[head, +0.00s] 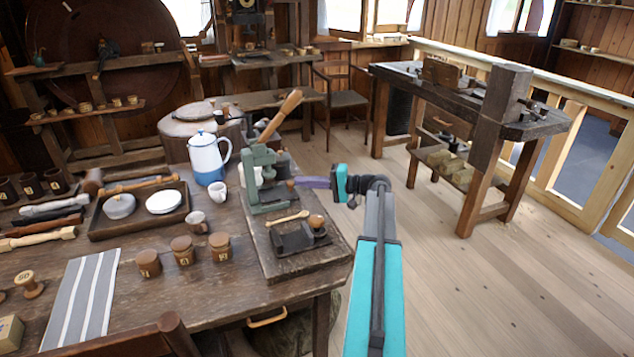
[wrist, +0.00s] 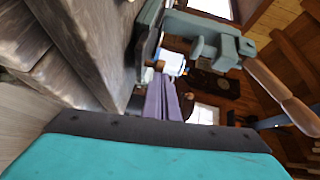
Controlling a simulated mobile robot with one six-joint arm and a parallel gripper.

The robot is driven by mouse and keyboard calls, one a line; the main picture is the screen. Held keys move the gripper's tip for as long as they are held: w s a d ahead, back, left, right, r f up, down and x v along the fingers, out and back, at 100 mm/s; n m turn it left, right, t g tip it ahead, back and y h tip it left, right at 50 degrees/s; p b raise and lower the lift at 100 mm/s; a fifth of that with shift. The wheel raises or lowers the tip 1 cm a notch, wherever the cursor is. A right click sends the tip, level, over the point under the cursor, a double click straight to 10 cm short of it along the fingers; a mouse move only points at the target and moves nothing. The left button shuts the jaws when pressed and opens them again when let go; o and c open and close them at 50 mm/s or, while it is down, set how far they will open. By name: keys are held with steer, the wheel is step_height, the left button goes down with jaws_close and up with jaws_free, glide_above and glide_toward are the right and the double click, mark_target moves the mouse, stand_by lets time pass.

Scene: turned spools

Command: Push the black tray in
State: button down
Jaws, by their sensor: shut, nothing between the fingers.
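The black tray (head: 288,242) is a low, dark, open tray on the wooden board, at the foot of the green lever press (head: 262,178) in the head view. A round brown wooden piece (head: 317,222) is at its right side, and a small wooden spoon (head: 287,218) lies by its back edge. My gripper (head: 292,184) has purple fingers, shut and empty, pointing left beside the press and above and behind the tray. In the wrist view the closed fingers (wrist: 162,78) point toward the press. I cannot clearly tell the tray apart in that view.
A blue and white pot (head: 208,158), a cup (head: 196,222) and several wooden pots (head: 183,250) stand left of the press. The press's long wooden lever (head: 281,115) rises above my fingers. Open floor lies right of the table; a workbench (head: 470,100) stands beyond.

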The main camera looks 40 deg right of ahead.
steer(key=shift+w+a, duration=0.15)
steer(key=shift+a, duration=0.35)
steer(key=shift+d+r, duration=0.1)
steer(key=shift+d, duration=0.75)
steer(key=w+d+v, duration=0.1)
steer(key=v, duration=1.1)
steer(key=shift+s+d+b, duration=0.25)
steer(key=shift+d+b, duration=0.2)
steer(key=shift+d, duration=0.1)
